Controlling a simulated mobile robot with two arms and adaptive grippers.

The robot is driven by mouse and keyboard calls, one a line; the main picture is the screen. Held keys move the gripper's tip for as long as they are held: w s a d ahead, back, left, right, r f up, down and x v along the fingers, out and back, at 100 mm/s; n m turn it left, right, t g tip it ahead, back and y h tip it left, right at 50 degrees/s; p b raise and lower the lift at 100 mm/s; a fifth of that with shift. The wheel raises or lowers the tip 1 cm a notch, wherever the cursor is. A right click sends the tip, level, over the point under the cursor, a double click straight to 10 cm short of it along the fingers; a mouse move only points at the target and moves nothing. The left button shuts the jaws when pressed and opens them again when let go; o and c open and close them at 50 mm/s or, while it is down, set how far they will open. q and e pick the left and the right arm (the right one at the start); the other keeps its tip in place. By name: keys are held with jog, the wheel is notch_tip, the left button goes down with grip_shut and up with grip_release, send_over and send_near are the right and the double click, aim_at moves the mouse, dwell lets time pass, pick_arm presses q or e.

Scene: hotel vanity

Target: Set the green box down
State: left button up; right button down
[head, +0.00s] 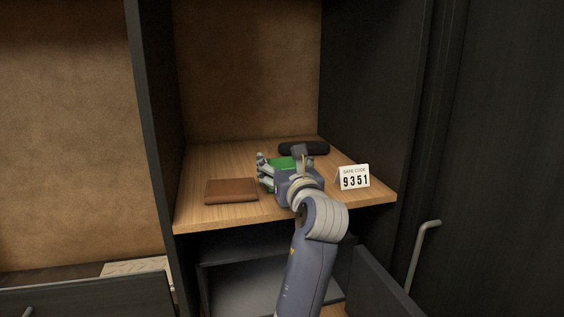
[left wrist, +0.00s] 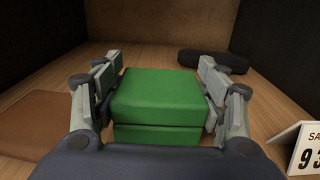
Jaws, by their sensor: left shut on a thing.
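The green box (left wrist: 157,98) is between the fingers of my left gripper (left wrist: 160,92), which is shut on its two sides. In the head view the green box (head: 284,163) shows partly, at the middle of the wooden shelf (head: 215,160), behind my left gripper (head: 281,172). The box looks level and at or just above the shelf; I cannot tell whether its underside touches. My gripper and wrist hide its near part. My right gripper is in neither view.
A brown wallet (head: 231,190) lies left of the gripper. A dark case (head: 304,148) lies behind, to the right. A white code card (head: 354,177) stands near the right front edge. Dark walls close both sides. The shelf's back left is clear. An open compartment (head: 240,290) is below.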

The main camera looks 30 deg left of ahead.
pick_arm(q)
jog(key=shift+d, duration=0.1)
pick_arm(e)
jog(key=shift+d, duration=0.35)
pick_arm(q)
jog(key=o, duration=1.1)
jog(key=shift+f, duration=0.1)
jog(key=shift+o, duration=0.2)
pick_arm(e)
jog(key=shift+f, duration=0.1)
pick_arm(q)
jog(key=b+v, duration=0.3)
jog(key=v, duration=0.9)
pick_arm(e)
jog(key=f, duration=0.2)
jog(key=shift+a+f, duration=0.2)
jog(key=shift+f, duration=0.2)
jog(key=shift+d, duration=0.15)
